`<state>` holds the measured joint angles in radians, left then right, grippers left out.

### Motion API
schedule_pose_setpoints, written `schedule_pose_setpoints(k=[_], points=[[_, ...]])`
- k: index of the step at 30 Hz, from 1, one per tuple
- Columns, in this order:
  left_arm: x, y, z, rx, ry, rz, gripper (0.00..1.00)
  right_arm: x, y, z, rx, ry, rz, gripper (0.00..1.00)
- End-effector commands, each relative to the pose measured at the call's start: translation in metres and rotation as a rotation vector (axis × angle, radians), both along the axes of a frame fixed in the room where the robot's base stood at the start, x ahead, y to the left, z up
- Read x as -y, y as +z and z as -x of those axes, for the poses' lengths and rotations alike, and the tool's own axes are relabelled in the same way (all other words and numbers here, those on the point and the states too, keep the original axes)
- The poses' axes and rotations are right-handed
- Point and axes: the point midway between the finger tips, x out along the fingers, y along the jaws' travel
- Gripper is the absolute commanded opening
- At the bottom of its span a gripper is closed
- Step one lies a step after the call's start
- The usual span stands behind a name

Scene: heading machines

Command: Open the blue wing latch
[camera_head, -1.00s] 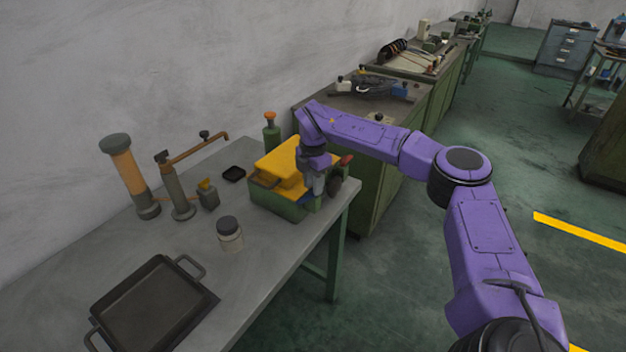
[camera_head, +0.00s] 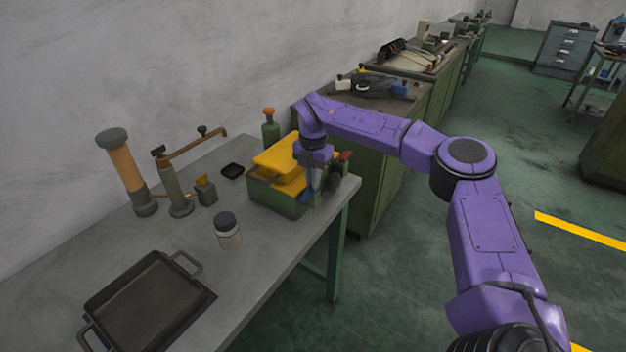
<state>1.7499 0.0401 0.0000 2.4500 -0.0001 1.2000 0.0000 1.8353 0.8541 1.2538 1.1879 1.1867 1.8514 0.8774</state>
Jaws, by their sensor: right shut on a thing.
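A green machine box (camera_head: 276,199) with a yellow cover (camera_head: 281,157) stands near the right end of the grey workbench. A small blue part, which looks like the blue wing latch (camera_head: 305,196), shows at the box's right side, mostly hidden by my gripper. My right gripper (camera_head: 312,188) reaches down at that side from above, shut at the blue part; the exact contact is too small to make out. A dark round knob and a red part (camera_head: 346,155) sit just right of the gripper. My left gripper is not in view.
The workbench (camera_head: 262,270) also holds a black tray (camera_head: 150,303), a jar (camera_head: 227,230), an orange-and-grey cylinder (camera_head: 125,170), a stand with a copper arm (camera_head: 175,185) and a green bottle (camera_head: 270,130). Green cabinets stand behind; the floor at right is open.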

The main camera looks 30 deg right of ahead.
Motion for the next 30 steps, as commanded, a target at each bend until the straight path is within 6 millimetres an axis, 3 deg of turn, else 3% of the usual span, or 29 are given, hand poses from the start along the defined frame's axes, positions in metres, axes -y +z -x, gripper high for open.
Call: schedule_pose_setpoints(k=[3, 6, 17, 30], points=[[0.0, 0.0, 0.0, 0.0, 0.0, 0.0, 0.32, -0.001, -0.001, 0.001, -0.003, 0.003, 0.0, 0.0], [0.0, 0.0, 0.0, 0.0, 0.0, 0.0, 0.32, -0.001, -0.001, 0.0, -0.003, 0.002, 0.0, 0.32], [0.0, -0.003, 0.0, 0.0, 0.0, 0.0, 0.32, 0.0, 0.007, 0.0, 0.0, -0.001, 0.0, 0.32], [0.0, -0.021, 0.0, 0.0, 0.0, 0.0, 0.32, 0.0, 0.096, -0.001, -0.001, 0.0, 0.0, 0.32]])
